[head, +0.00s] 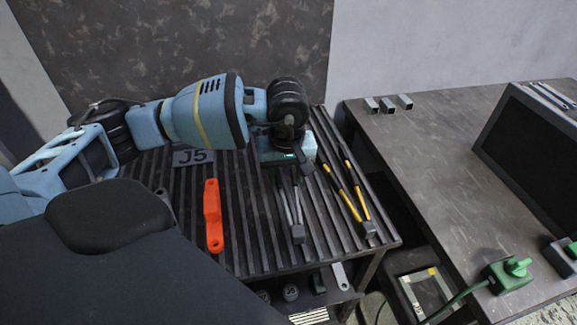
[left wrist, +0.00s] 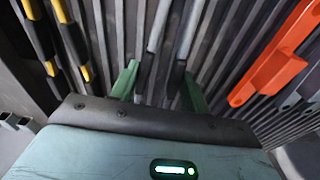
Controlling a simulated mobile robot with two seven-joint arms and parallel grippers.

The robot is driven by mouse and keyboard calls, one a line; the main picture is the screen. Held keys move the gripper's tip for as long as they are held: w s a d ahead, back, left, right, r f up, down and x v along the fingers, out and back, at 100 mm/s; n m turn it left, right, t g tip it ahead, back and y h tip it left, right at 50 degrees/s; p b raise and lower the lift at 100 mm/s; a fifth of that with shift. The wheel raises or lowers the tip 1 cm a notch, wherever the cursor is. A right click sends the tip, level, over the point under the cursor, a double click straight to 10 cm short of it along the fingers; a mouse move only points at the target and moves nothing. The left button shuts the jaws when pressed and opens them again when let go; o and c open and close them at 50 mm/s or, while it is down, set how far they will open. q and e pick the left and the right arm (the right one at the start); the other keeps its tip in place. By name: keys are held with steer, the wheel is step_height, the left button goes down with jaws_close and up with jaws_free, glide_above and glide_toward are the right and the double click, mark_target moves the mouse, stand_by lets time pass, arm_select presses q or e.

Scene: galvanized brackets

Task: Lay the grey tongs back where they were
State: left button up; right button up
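The grey tongs (head: 297,215) lie along the dark slatted rack top, their square grey head toward the front edge and their two legs running back to my left gripper. My left gripper (head: 298,160) points down over the leg ends. In the left wrist view its two green fingers (left wrist: 160,80) stand on the outer sides of the tongs' dark-gripped legs (left wrist: 153,40), close against both. Any small gap there is hard to see. The tongs look level with the rack, but exact contact with the slats is hard to see. My right gripper is not in view.
Yellow-and-black tongs (head: 352,195) lie just right of the grey ones. An orange tool (head: 212,215) lies to the left, with a J5 plate (head: 193,157) behind it. The rack's slats (head: 255,235) are bare between them. A separate grey table (head: 425,150) stands to the right.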

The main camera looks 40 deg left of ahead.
mark_target(286, 194)
arm_select(q)
step_height(286, 194, down, 3)
steer(key=shift+r+b, duration=0.1)
steer(key=shift+b, duration=0.45)
steer(key=shift+f, duration=0.45)
steer(key=o, duration=0.6)
steer(key=shift+s+d+r, duration=0.15)
steer(key=shift+r, duration=1.85)
steer(key=shift+s+d+r, duration=0.1)
steer(key=shift+d+r, duration=0.05)
steer(key=shift+r, duration=1.8)
